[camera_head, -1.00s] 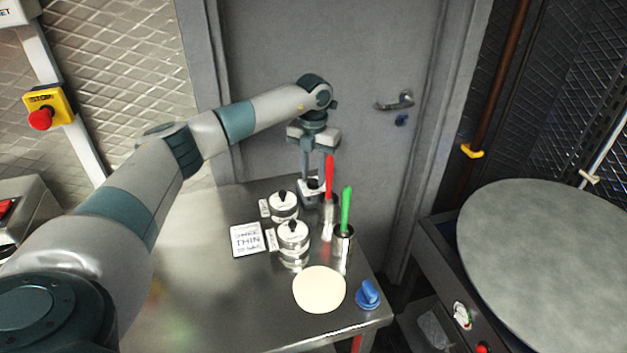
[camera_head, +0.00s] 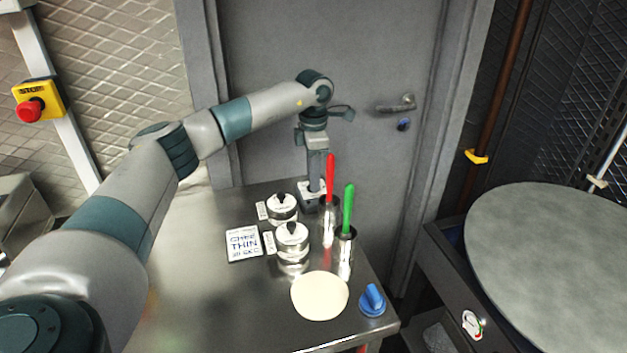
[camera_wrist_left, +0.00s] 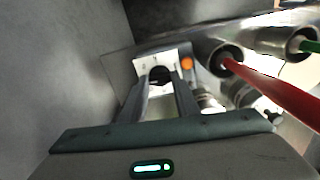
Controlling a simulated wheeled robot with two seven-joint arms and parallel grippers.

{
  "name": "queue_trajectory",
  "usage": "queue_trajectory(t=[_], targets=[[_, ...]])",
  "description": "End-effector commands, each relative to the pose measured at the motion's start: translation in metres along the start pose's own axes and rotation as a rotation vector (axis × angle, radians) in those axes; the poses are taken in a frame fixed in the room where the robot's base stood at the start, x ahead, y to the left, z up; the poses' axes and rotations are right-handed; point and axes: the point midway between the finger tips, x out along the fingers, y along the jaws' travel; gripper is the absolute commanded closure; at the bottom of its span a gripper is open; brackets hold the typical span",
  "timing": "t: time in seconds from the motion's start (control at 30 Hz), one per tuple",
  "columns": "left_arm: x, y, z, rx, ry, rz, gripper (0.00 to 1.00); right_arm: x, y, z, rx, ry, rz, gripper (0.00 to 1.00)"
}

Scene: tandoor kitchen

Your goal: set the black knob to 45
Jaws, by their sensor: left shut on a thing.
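The black knob (camera_wrist_left: 160,73) sits on a white-faced box with dark marks in the left wrist view. My left gripper (camera_head: 312,185) points straight down onto this box at the back of the steel table. In the left wrist view its two fingers (camera_wrist_left: 160,82) are closed around the knob, one on each side. In the head view the fingers hide the knob, and only part of the white face (camera_head: 303,189) shows. The knob's pointer and the scale numbers cannot be read. My right gripper is out of view.
A red-handled tool (camera_head: 330,175) and a green-handled tool (camera_head: 348,208) stand in metal cups close right of the gripper. Two black-topped metal canisters (camera_head: 282,212) (camera_head: 292,243), a "THIN" card (camera_head: 243,244), a pale dough disc (camera_head: 319,296) and a blue knob (camera_head: 372,300) are nearer.

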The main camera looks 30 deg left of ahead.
Motion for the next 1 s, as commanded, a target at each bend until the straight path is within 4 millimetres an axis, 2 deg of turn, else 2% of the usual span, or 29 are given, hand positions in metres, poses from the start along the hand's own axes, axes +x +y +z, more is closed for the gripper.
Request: queue_trajectory(t=[0.2,0.5,0.83,1.0], targets=[[0.000,0.001,0.000,0.202,-0.003,0.004,0.94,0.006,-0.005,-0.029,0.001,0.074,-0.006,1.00],[-0.001,0.001,0.001,0.470,-0.003,0.005,0.94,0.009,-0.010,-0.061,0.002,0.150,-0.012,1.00],[-0.002,0.001,0.001,0.648,-0.003,0.004,0.94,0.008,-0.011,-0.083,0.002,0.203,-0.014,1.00],[-0.002,0.001,0.001,0.680,-0.003,0.004,0.94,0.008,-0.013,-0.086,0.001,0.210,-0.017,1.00]])
